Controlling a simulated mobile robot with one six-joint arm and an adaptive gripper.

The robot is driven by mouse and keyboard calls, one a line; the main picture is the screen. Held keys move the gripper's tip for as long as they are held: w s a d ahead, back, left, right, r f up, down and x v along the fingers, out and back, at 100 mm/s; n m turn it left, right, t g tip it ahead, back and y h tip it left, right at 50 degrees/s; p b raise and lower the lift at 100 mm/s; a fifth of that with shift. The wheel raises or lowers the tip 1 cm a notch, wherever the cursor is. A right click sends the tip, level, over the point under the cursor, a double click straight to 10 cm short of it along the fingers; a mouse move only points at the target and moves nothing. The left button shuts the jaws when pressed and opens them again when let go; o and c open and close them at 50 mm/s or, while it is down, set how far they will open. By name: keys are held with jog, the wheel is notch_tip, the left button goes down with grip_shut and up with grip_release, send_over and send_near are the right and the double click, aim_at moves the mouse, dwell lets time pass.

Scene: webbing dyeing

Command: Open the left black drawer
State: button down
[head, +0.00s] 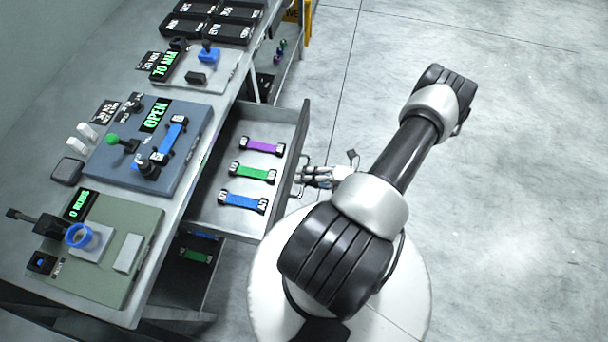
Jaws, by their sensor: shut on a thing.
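A drawer with a dark front panel (289,165) is pulled out from under the workbench. Its light grey tray (222,176) holds a purple, a green and a blue webbing piece, each with black ends, lying side by side. My gripper (304,177) is at the outer side of the drawer front and is shut on the drawer handle (299,189). The fingers hide part of the handle.
The workbench (196,180) carries a green-grey station (132,222), a blue-grey station reading OPEN (190,112) and a station reading 70 MM. Black trays (232,32) stand at the far end. A lower shelf (185,288) holds more webbing. Floor at right is clear.

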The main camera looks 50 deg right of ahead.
jog(key=shift+d+r, duration=0.1)
dwell(0.3)
jog(key=c, duration=1.7)
grip_release()
jog(key=shift+s, duration=0.1)
jog(key=v, duration=1.2)
